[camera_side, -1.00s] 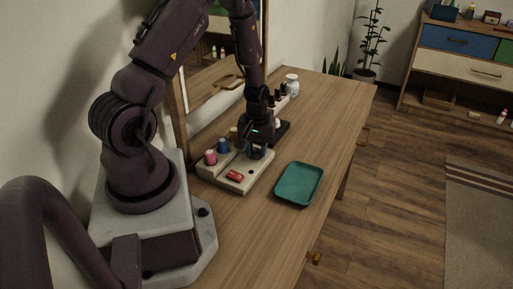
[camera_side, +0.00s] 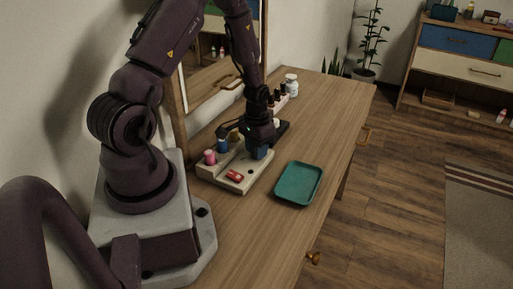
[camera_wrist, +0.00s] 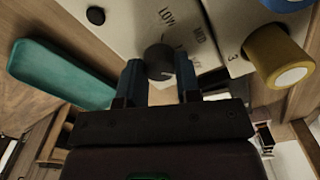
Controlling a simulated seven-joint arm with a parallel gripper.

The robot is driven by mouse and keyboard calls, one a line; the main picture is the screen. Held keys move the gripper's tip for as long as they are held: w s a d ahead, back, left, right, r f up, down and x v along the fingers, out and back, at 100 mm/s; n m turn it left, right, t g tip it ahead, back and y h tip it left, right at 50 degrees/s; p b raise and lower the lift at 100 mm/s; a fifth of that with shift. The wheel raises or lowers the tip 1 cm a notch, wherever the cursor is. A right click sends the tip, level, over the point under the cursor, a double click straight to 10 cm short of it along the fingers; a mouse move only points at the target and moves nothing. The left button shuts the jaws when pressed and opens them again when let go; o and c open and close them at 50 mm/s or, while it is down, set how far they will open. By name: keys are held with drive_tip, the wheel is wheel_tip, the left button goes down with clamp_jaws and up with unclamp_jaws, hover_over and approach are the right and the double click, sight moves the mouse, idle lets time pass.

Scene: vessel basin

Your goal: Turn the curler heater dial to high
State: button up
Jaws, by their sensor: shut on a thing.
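In the side view, my gripper (camera_side: 258,153) is low over the heater's right part and hides the dial. I cannot tell which setting the dial points at.
Pink (camera_side: 210,157) and blue (camera_side: 222,145) curlers stand on the heater's left part. A yellow curler (camera_wrist: 278,55) is near the dial in the wrist view. A green tray (camera_side: 298,184) lies to the right. A white jar (camera_side: 291,84) and dark bottles stand behind.

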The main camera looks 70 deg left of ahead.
idle(0.3)
drive_tip(key=o, duration=0.9)
drive_tip(key=shift+o, duration=0.2)
wheel_tip(320, 180, up, 13)
